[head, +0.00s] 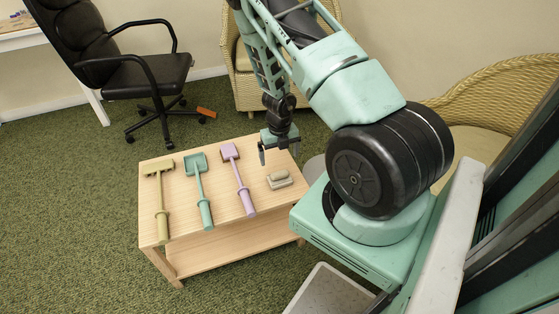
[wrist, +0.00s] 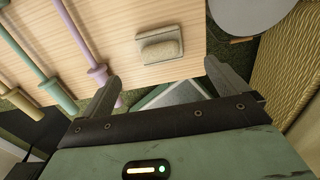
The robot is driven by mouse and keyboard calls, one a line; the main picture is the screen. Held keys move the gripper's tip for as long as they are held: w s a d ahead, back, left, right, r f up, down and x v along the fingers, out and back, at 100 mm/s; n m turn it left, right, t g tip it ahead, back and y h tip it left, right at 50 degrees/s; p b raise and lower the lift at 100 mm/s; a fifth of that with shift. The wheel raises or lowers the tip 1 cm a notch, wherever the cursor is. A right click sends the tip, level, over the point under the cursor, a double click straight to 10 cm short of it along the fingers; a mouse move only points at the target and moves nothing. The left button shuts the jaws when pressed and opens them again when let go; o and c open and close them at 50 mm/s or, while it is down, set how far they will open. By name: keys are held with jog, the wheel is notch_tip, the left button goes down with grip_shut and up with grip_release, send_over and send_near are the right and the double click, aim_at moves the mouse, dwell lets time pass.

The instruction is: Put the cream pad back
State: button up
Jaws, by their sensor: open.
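A small cream pad (head: 279,176) lies on the right part of the light wooden table (head: 215,242), at the right of the tools. In the wrist view the cream pad (wrist: 160,50) shows as a rounded block on a flat, squarish beige base; I cannot tell whether they are one piece. My gripper (head: 280,154) is open and empty above the table's far right part, pointing down. In the wrist view the pad lies ahead of and between the fingertips of my gripper (wrist: 160,76), apart from them.
A yellow rake-like tool (head: 161,202), a teal shovel (head: 201,190) and a purple shovel (head: 239,182) lie side by side on the table. A black office chair (head: 140,75) stands behind, near an orange object (head: 206,112) on the green carpet. Wicker chairs (head: 500,95) stand behind and right.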

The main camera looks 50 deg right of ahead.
jog(key=w+a+r+n+y, duration=0.1)
jog(key=w+a+r+n, duration=0.2)
jog(key=a+r+n, duration=0.45)
jog(key=w+a+r+n+y, duration=0.15)
jog(key=a+r+n, duration=0.35)
jog(key=a, duration=0.6)
jog(key=s+a+r+n+y, duration=0.1)
jog(key=a+r+n, duration=0.3)
jog(key=a+n, duration=0.2)
jog(key=s+a+r+n, duration=0.2)
jog(key=a+r+n, duration=0.2)
jog(key=a+n, duration=0.15)
jog(key=s+a+r+n+h, duration=0.1)
jog(key=s+a+r+n, duration=0.4)
jog(key=s+n, duration=0.4)
jog(key=s+a+r+n+h, duration=0.2)
jog(key=s+a+r+n, duration=0.3)
jog(key=s+n, duration=0.5)
jog(key=r+n, duration=0.1)
jog(key=n, duration=0.6)
jog(key=shift+a, duration=0.35)
jog(key=shift+r, duration=0.1)
